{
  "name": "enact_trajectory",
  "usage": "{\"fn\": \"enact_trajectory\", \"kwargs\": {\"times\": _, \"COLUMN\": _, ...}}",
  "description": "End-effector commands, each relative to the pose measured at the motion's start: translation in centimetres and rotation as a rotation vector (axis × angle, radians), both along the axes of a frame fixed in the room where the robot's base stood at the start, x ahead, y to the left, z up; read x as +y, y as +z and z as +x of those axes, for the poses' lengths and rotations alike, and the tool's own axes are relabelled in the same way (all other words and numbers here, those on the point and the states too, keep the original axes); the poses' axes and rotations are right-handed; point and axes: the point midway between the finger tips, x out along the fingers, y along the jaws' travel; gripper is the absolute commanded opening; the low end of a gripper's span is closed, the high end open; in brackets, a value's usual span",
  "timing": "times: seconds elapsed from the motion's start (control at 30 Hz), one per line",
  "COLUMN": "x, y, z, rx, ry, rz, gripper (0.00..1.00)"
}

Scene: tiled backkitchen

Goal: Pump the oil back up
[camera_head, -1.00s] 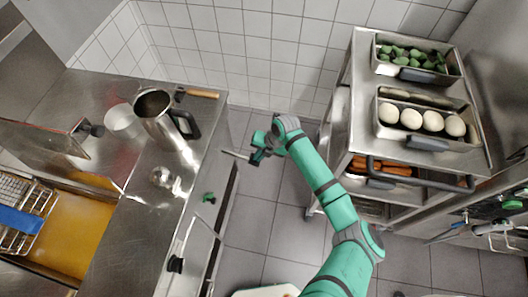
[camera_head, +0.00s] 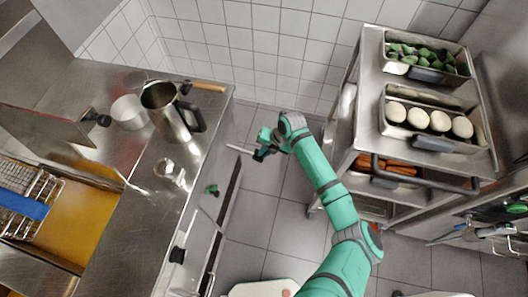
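The deep fryer's yellow oil (camera_head: 92,232) fills a basin at the lower left. A wire fry basket (camera_head: 22,208) with a blue handle hangs over it. A small green handle (camera_head: 212,190) sticks out of the steel counter's front, and a black knob (camera_head: 177,255) sits nearer on that front. I cannot tell what either works. My gripper (camera_head: 250,151) is in the open space right of the counter, above the floor and apart from the green handle. It looks empty, but its fingers are too small and side-on to show whether they are open.
The steel counter (camera_head: 110,250) holds a steel jug (camera_head: 168,112), a white cup (camera_head: 128,113), a glass (camera_head: 167,168) and a wooden-handled tool (camera_head: 205,86). A wheeled steel rack (camera_head: 368,90) with food pans stands at the right.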

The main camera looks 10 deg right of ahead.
Motion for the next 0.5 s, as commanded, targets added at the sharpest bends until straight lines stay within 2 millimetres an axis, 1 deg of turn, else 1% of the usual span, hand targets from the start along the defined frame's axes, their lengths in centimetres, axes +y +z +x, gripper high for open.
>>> {"fn": "enact_trajectory", "kwargs": {"times": 0.03, "x": -0.2, "y": 0.0, "z": -0.3, "rx": 0.007, "ry": 0.002, "rz": -0.005, "gripper": 0.00}}
{"fn": "enact_trajectory", "kwargs": {"times": 0.07, "x": -0.3, "y": 0.4, "z": -0.3, "rx": 0.006, "ry": 0.004, "rz": -0.005, "gripper": 0.00}}
{"fn": "enact_trajectory", "kwargs": {"times": 0.5, "x": -4.1, "y": 8.4, "z": -1.5, "rx": -0.004, "ry": 0.016, "rz": -0.001, "gripper": 0.00}}
